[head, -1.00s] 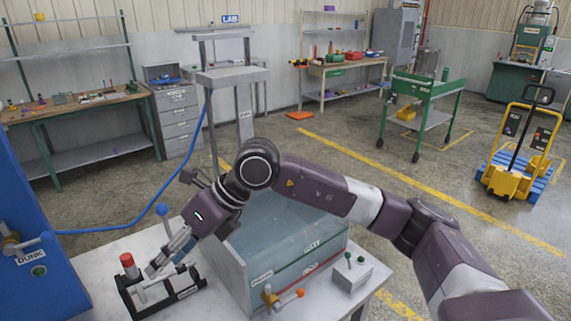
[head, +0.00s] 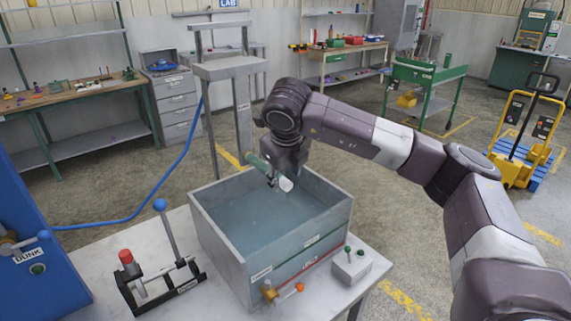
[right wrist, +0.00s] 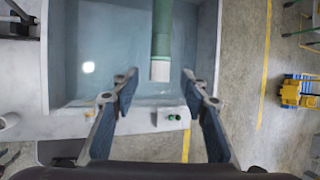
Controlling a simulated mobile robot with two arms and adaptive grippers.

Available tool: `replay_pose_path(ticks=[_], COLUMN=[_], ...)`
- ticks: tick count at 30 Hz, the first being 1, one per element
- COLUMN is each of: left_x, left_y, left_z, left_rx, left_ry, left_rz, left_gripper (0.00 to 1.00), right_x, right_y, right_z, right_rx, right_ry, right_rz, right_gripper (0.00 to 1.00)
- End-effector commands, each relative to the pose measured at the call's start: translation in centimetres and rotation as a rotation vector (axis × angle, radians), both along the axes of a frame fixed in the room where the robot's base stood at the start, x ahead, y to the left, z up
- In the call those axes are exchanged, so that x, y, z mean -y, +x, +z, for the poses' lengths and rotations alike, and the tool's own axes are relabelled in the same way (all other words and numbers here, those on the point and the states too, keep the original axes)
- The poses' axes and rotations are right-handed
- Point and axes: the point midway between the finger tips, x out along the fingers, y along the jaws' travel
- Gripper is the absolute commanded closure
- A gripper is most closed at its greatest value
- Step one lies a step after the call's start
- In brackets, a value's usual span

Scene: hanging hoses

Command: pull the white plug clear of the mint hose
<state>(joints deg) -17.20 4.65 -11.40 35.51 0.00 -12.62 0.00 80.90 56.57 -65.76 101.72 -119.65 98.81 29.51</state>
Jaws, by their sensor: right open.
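The white plug (head: 286,184) sits at the end of the mint hose (head: 258,162), above the water tank. In the right wrist view the mint hose (right wrist: 162,28) comes down from the top edge, and the white plug (right wrist: 160,70) fills its lower end. My right gripper (head: 277,181) is at the plug, over the tank. In the right wrist view my right gripper (right wrist: 160,84) is open, with one finger on each side of the plug's line and gaps on both sides. My left gripper is not in view.
The grey tank (head: 222,255) with bluish water stands on the pale table. A lever fixture (head: 160,285) with a red knob and a blue-ball lever stands left of it. A small switch box (head: 350,266) is at the right. A blue cabinet (head: 35,260) borders the left.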

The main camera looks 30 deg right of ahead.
Motion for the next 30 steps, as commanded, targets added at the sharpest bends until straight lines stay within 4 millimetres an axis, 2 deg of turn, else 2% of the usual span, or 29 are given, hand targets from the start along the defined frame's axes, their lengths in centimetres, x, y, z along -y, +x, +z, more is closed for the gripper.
replay_pose_path(ticks=[7, 17, 27, 30], left_x=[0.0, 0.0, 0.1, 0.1], left_y=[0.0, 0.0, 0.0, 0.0], left_z=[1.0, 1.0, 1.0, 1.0], left_rx=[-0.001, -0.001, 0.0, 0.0], left_ry=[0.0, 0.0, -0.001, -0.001], left_rz=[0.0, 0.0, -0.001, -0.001], left_gripper=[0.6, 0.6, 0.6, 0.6], right_x=[0.6, 0.7, 0.7, 0.7], right_y=[1.0, 1.1, 1.1, 1.1], right_z=[-2.2, -2.5, -2.5, -2.5], right_rx=[-0.002, 0.001, 0.001, 0.001], right_ry=[0.001, 0.001, 0.001, 0.001], right_rz=[0.0, 0.001, 0.002, 0.002], right_gripper=[0.59, 0.6, 0.98, 1.0])
